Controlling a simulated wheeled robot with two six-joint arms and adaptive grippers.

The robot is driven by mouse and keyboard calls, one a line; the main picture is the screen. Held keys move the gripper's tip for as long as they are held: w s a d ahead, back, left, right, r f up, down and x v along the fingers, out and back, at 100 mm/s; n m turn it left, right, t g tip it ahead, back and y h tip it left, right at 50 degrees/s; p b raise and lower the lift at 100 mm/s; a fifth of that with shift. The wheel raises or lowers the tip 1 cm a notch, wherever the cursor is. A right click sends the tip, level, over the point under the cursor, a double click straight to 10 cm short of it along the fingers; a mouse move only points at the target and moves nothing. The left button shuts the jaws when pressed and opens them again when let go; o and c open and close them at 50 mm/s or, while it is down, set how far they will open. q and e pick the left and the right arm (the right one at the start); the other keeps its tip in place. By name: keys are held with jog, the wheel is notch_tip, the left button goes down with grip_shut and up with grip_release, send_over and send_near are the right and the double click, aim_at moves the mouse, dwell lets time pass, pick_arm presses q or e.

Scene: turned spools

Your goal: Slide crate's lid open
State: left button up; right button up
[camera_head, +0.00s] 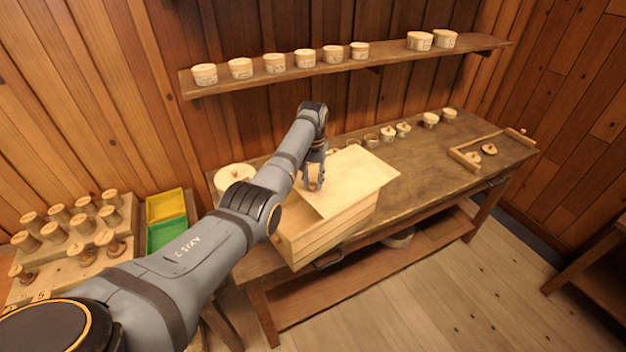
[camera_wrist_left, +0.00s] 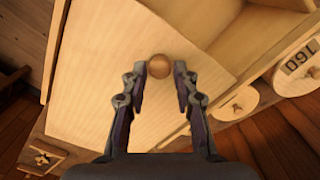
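The wooden crate (camera_head: 335,234) stands at the front edge of the workbench in the head view. Its pale flat lid (camera_head: 358,180) is shifted to the right and overhangs the crate's right end. A strip of the crate's top is uncovered at the left. My left gripper (camera_head: 314,182) is over the lid's left part, pointing down. My right gripper does not show.
A round pale tub (camera_head: 234,177) stands left of the crate, and small tubs (camera_head: 403,130) line the bench's back. A shelf (camera_head: 390,66) with several tubs hangs above. A spool rack (camera_head: 75,262) and yellow and green bins (camera_head: 166,222) are at left.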

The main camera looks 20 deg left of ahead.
pick_arm(q)
jog(key=shift+o, duration=1.1)
notch_tip(320, 180, up, 12)
